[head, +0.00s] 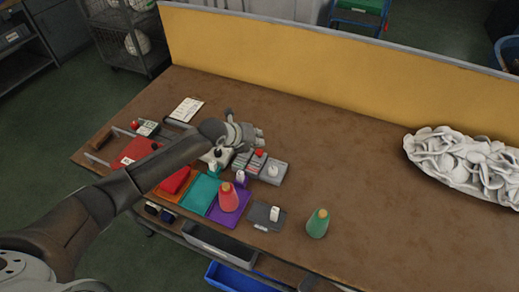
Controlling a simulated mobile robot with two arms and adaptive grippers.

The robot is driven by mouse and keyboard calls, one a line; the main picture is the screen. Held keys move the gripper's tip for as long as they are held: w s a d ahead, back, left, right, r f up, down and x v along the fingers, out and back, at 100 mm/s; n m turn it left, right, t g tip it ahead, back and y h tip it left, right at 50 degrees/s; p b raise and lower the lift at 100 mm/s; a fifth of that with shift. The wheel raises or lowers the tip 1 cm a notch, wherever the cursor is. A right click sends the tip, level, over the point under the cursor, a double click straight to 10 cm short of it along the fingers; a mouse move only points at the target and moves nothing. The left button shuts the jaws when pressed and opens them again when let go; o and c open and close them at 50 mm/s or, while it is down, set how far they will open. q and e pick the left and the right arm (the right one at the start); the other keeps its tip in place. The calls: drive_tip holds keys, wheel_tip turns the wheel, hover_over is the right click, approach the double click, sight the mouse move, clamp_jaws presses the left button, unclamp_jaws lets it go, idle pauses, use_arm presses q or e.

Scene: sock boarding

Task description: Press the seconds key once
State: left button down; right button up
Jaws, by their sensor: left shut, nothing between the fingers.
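A grey key unit (272,172) sits on the brown table just below my left gripper in the picture. A small red button (259,153) and a white knob (272,170) show on or beside it. I cannot read any labels, so I cannot tell which one is the seconds key. My left gripper (259,138) is shut and empty, close to the far side of the unit. Whether it touches anything is unclear. My left forearm covers part of the table to the left of the unit. My right gripper is not in view.
A white sock heap (465,165) lies far right. The table's middle right is clear.

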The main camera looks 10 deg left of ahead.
use_arm(q)
drive_tip(key=shift+r+p, duration=1.15)
drive_tip(key=shift+r, duration=0.75)
drive_tip(key=shift+f, duration=0.1)
